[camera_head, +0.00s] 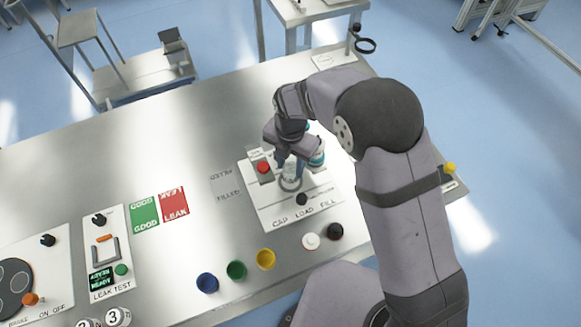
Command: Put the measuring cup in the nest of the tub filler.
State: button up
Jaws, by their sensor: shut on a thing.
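The tub filler (308,222) is a white panel lettered "CAP LOAD FILL" on the right part of the steel table. My gripper (290,165) points down over it and is shut on a small pale cup-like thing, the measuring cup (291,171). The cup is low over a grey ring (291,185) on the panel, which looks like the nest. My gripper and arm partly hide the cup. I cannot tell whether it stands inside the ring or just above it.
A red button (263,168) and a black knob (302,199) are close to the gripper. A teal-banded thing (317,158) is just right. Coloured cups, among them a yellow one (265,259), line the front edge. The leak tester (107,256) is left.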

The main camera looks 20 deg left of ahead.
aim_at(291, 170)
jog(key=shift+f+p, duration=0.3)
jog(key=shift+f, duration=1)
jog(key=shift+f, duration=0.2)
jog(key=o, duration=1)
jog(key=shift+c, duration=0.2)
notch_tip(291, 170, up, 12)
jog(key=b, duration=0.4)
jog(key=shift+r, duration=0.25)
